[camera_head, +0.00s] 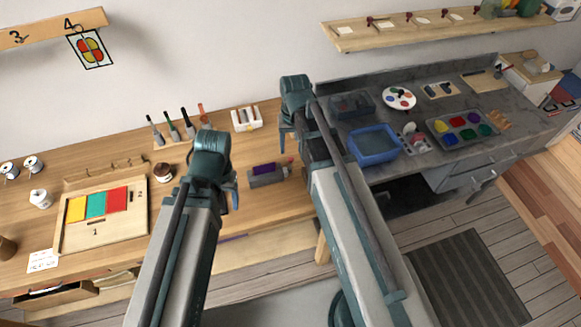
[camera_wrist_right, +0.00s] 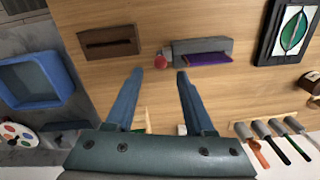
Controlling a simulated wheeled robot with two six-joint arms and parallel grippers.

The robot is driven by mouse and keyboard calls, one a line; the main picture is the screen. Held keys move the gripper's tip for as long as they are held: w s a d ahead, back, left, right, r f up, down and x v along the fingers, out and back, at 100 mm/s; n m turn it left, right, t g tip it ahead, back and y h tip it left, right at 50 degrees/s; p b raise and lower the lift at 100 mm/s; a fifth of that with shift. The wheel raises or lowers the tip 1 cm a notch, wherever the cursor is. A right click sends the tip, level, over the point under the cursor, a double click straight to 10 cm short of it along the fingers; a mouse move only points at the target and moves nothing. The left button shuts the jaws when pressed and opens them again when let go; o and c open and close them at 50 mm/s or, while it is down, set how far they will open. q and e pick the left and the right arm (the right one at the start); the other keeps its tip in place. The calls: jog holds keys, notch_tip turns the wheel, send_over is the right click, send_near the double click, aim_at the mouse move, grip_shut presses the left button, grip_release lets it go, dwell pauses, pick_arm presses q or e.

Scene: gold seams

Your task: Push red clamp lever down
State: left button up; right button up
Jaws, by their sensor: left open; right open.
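The clamp is a grey block (camera_head: 265,178) on the wooden bench, holding a purple piece (camera_head: 264,168). Its red lever end (camera_head: 291,159) is at its right end. In the right wrist view the red lever end (camera_wrist_right: 161,62) is a small ball beside the grey block (camera_wrist_right: 203,46), and the purple piece (camera_wrist_right: 205,58) lies along the block. My right gripper (camera_wrist_right: 158,74) is open and empty, with the red ball showing just beyond and between its fingertips; contact cannot be told. My left gripper (camera_head: 233,194) is open left of the clamp, its fingers partly hidden.
A wooden slotted block (camera_wrist_right: 108,43) lies near the clamp. A blue tray (camera_head: 373,145) and paint palette (camera_head: 400,98) are on the grey counter to the right. Handled tools (camera_head: 172,130) stand at the back. A board with coloured panels (camera_head: 104,205) lies left.

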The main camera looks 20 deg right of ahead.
aim_at(291, 159)
pick_arm(q)
notch_tip(291, 159, down, 8)
jog(key=b, duration=0.6)
jog(key=shift+r+b, duration=0.1)
jog(key=shift+b, duration=0.25)
pick_arm(e)
notch_tip(291, 159, down, 8)
jog(key=shift+a+r, duration=0.1)
jog(key=shift+c, duration=0.3)
grip_shut()
